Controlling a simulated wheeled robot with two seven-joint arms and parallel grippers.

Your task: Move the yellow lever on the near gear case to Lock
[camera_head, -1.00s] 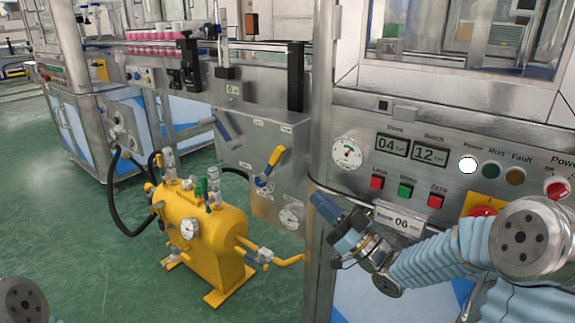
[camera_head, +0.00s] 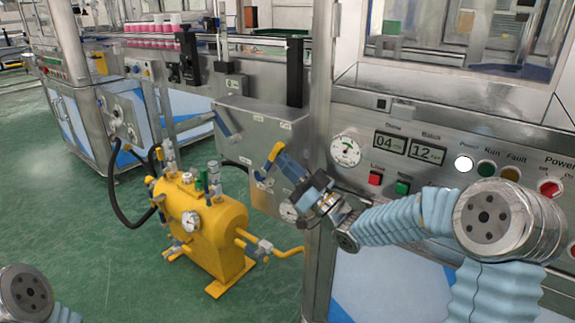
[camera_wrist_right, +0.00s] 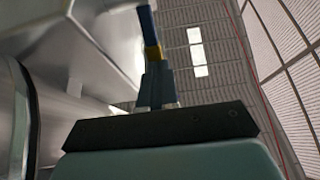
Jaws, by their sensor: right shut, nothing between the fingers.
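The near gear case is a grey metal box (camera_head: 240,132) left of the machine's steel post in the head view. The lever's yellow part also shows in the right wrist view (camera_wrist_right: 153,52), at the fingertips. My right gripper (camera_head: 281,160) is shut and empty, its blue fingers at the right side of the lever. In the wrist view the fingers seem to reach the yellow part; contact is unclear. The Lock marking is not readable. My left gripper is out of view.
A yellow tank (camera_head: 210,232) with valves and a gauge stands on the floor below the case. The steel post (camera_head: 318,120) and control panel (camera_head: 420,165) are close to my right arm.

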